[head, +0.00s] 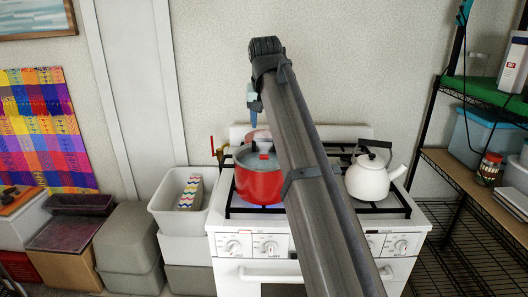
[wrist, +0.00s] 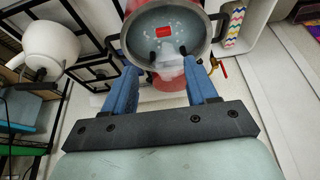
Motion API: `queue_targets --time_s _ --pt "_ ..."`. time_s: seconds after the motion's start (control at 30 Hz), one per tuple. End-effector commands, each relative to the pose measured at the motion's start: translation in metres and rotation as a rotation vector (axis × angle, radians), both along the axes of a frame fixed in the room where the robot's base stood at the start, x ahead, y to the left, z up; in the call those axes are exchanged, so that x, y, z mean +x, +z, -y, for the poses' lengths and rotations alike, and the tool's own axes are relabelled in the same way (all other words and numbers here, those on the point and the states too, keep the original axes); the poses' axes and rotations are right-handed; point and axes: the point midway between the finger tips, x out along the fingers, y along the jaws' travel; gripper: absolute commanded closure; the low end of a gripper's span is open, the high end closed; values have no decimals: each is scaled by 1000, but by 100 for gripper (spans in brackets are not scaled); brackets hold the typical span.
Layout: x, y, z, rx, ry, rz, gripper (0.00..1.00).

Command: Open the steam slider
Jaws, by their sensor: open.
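In the head view a bit of blue finger shows above the pot. The fingers look apart from the slider. Whether the slider is open or shut is too small to tell.
A white kettle (head: 368,178) stands on the right of the stove (head: 318,230). A grey bin (head: 183,212) with a patterned item is left of the stove. A wire shelf (head: 470,170) stands at the right. My arm hides the stove's middle in the head view.

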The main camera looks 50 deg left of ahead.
Motion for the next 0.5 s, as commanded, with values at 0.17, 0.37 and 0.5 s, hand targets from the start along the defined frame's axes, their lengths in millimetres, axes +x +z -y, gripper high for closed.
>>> queue_targets --time_s 0.17,0.37,0.5 --pt "-6 -4 -5 -1 14 -2 43" --pt "2 -29 -12 -1 13 -1 43" --pt "9 -52 -18 -1 12 -2 43"
